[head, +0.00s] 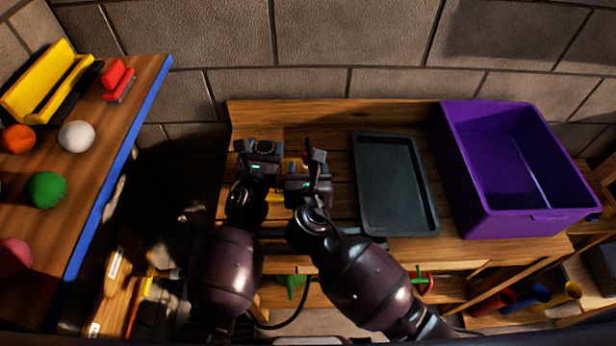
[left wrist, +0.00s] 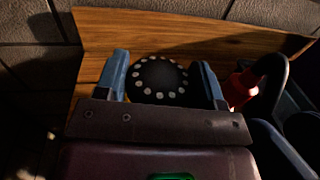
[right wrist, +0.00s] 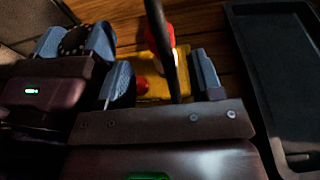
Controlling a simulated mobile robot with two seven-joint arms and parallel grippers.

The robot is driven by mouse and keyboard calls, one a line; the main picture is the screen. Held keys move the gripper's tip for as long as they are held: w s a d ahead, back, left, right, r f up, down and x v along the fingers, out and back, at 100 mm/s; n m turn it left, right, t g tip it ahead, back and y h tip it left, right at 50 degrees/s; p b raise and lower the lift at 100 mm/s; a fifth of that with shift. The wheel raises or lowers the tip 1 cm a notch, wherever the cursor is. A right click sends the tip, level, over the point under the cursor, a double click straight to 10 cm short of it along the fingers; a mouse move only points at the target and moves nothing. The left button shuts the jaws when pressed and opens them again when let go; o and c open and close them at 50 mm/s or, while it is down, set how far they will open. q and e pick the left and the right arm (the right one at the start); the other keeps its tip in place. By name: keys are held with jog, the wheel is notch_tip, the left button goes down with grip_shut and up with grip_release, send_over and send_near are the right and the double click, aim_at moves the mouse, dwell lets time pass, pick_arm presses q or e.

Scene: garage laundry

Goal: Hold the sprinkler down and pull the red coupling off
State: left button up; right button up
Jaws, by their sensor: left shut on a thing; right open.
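The sprinkler has a round black head with white dots (left wrist: 158,78) and a yellow body (right wrist: 180,85). My left gripper (head: 264,147) is shut on the head, with a blue finger on either side of it in the left wrist view. Red parts show beside the head in the left wrist view (left wrist: 240,90) and above the yellow body in the right wrist view (right wrist: 160,34); I cannot tell which is the red coupling. My right gripper (right wrist: 162,80) is open, its fingers apart over the yellow body. A dark bar crosses between them. Grippers hide most of the sprinkler in the head view.
A dark tray (head: 397,190) lies on the wooden bench just right of my right gripper. A purple bin (head: 515,222) stands further right. The bench's wooden back board (head: 330,112) is behind the grippers. A blue-edged table (head: 110,165) with balls is at the left.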

aim_at(308, 157)
jog(key=shift+x, duration=3.55)
jog(key=c, duration=0.9)
